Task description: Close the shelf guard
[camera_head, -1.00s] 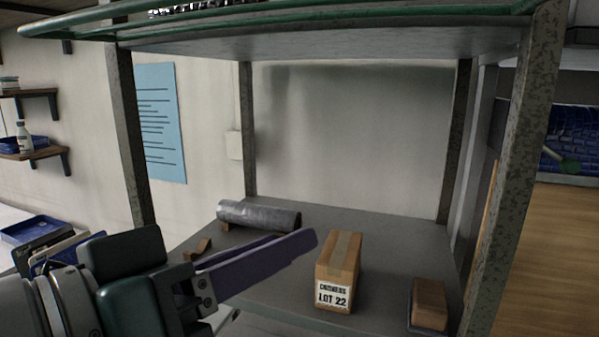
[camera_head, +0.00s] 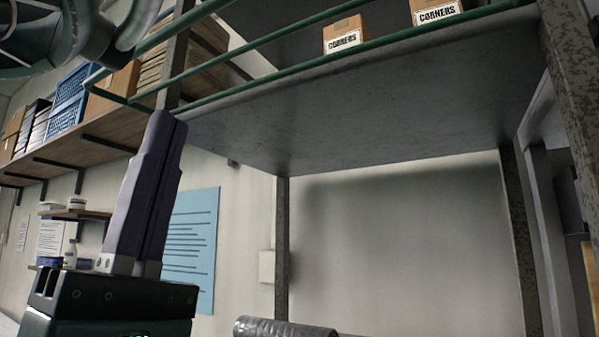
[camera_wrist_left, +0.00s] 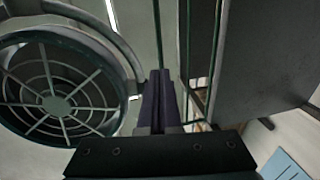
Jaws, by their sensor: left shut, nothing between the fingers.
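The shelf guard (camera_head: 280,38) is a frame of green rails along the front of the upper shelf (camera_head: 350,110). Its rails stand out from the shelf's left front, with a short end bar near the left post. My left gripper (camera_head: 168,116) is shut and empty, its purple fingers pointing up near the guard's left end. In the left wrist view the fingertips (camera_wrist_left: 159,72) are close to upright green bars (camera_wrist_left: 189,45); I cannot tell whether they touch. My right gripper is in neither view.
Boxes labelled CORNERS (camera_head: 343,34) stand on the upper shelf. A dark green caged fan (camera_wrist_left: 58,104) is close at the left of the wrist view. A wall shelf (camera_head: 60,150) with boxes and a blue crate is at left. A grey roll (camera_head: 285,328) shows below.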

